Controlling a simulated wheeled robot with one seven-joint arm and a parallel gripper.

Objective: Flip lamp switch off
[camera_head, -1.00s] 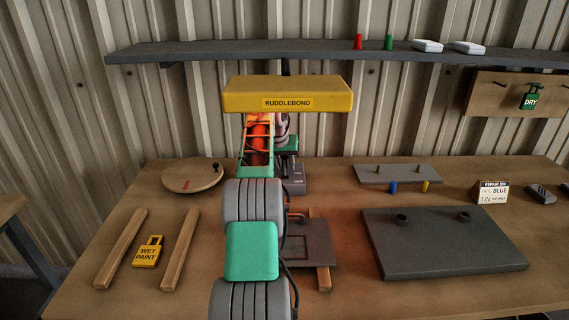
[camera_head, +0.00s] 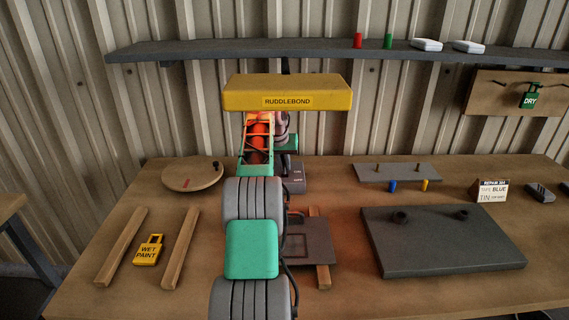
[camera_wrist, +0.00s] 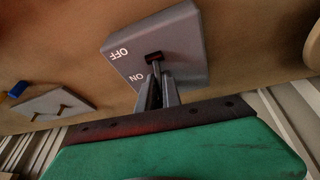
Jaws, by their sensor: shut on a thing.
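The grey switch box (camera_wrist: 175,40) is marked OFF and ON, its lettering upside down in the wrist view. A small dark lever (camera_wrist: 154,57) stands on its face. My gripper (camera_wrist: 157,72) is shut on this lever. The fingertips hide part of it, so I cannot tell which label it leans to. In the head view the box (camera_head: 294,178) is partly hidden behind my arm. The yellow lamp shade (camera_head: 287,94), lettered RUDDLEBOND, hangs above my arm. I cannot tell whether the lamp is lit.
A round wooden disc (camera_head: 188,181) lies left of my arm, behind two wooden rails and a yellow WET PAINT tag (camera_head: 148,250). A grey plate with pegs (camera_head: 400,174) and a large dark slab (camera_head: 445,248) lie to the right. A shelf (camera_head: 200,49) runs along the wall.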

